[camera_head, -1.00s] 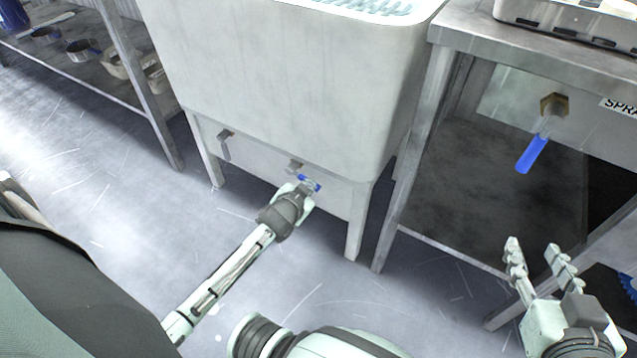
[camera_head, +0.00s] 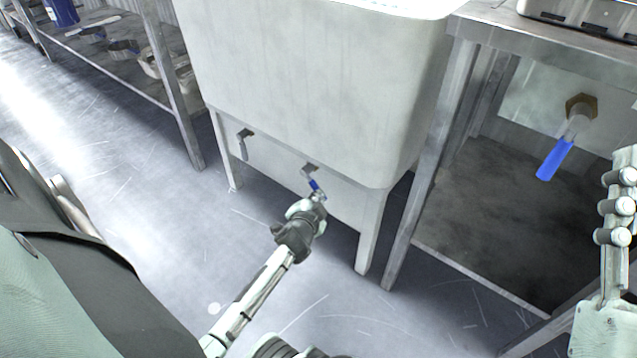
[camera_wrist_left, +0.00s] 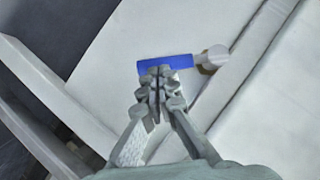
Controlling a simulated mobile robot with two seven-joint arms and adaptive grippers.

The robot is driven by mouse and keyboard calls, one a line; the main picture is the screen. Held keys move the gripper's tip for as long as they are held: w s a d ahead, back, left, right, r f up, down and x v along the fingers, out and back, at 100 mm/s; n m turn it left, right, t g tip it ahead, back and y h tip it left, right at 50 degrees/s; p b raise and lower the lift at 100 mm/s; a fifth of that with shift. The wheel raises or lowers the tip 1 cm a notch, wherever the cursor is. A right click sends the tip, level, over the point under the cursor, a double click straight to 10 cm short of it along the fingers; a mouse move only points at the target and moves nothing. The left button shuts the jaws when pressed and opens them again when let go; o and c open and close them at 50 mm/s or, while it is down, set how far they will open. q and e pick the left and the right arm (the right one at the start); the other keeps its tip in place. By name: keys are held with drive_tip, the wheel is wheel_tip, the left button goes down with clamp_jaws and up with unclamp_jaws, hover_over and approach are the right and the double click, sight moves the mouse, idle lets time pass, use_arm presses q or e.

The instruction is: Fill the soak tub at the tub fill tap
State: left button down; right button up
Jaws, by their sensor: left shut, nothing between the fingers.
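The white soak tub (camera_head: 310,80) stands on legs in the middle of the head view. Its inside is almost wholly out of view, so I cannot tell the water level. Below it sit a grey-handled tap (camera_head: 244,145) on the left and a blue-levered tap (camera_head: 314,185) on the right. I cannot tell which is the fill tap. My left gripper (camera_head: 319,198) is shut and empty at the blue lever. In the left wrist view the closed fingertips (camera_wrist_left: 158,78) overlap the blue lever (camera_wrist_left: 175,62). My right gripper (camera_head: 617,205) is partly cut off at the right edge.
A steel bench (camera_head: 462,80) stands to the right, with another blue-levered tap (camera_head: 556,158) under it. A steel shelf (camera_head: 170,95) holding pans is at the left. The floor (camera_head: 150,230) in front of the tub is clear.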

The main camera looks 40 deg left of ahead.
use_arm(q)
drive_tip(key=shift+a+f, duration=0.1)
drive_tip(key=shift+f, duration=0.2)
use_arm(e)
drive_tip(key=shift+s+d+r, duration=0.1)
drive_tip(key=shift+s+r, duration=0.05)
drive_tip(key=shift+r, duration=0.05)
drive_tip(key=shift+r, duration=0.1)
idle(0.3)
